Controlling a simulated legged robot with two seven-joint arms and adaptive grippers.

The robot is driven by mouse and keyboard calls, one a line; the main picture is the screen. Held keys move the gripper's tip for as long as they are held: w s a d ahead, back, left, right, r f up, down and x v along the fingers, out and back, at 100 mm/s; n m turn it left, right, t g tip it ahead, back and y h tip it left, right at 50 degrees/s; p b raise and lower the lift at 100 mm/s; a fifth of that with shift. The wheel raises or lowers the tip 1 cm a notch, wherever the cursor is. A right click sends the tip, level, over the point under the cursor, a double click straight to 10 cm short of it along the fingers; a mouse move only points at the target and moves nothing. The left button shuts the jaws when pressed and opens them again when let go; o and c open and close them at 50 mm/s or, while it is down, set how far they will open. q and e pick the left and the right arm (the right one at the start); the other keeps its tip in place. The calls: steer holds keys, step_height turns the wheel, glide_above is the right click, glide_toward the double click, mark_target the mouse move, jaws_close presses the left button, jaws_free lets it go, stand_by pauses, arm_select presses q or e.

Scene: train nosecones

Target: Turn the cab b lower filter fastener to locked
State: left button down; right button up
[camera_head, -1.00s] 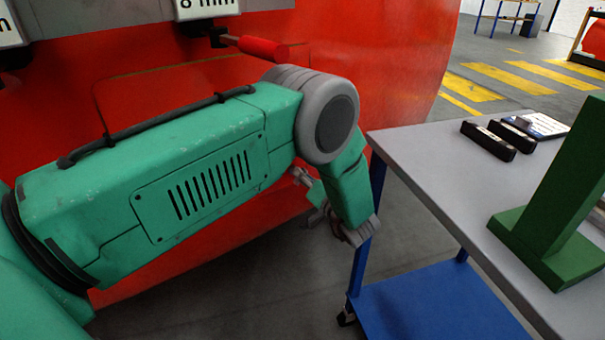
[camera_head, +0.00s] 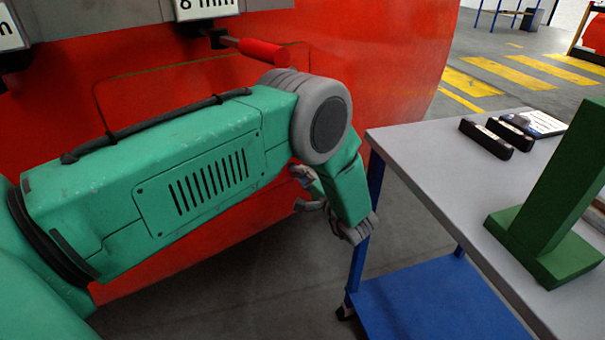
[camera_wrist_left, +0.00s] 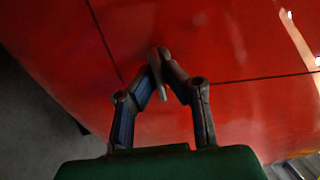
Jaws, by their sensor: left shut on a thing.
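The red nosecone (camera_head: 380,90) fills the back of the head view, and its red panel with thin seams (camera_wrist_left: 190,40) fills most of the left wrist view. My left gripper (camera_head: 303,189) reaches low against this panel, partly behind my own wrist. In the left wrist view its fingers (camera_wrist_left: 160,62) come together at the panel's seam, shut on a small grey piece, apparently the lower filter fastener (camera_wrist_left: 162,88). Most of the fastener is hidden by the fingertips, so its angle cannot be told. My right gripper is not in view.
A grey-topped trolley (camera_head: 420,155) with a blue lower shelf (camera_head: 430,300) stands close to the right of my left wrist. A green stand (camera_head: 550,220) and dark blocks (camera_head: 500,136) are on it. A red-handled tool (camera_head: 262,52) hangs above my arm.

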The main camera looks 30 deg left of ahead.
arm_select(q)
steer(key=shift+d+f+m, duration=0.1)
steer(key=shift+f+m, duration=0.1)
steer(key=shift+m, duration=0.1)
steer(key=c, duration=1.7)
jaws_free()
steer(key=shift+d+r, duration=0.1)
steer(key=shift+d, duration=0.05)
steer(key=v, duration=1.1)
steer(key=shift+d, duration=0.4)
steer(key=shift+s, duration=0.1)
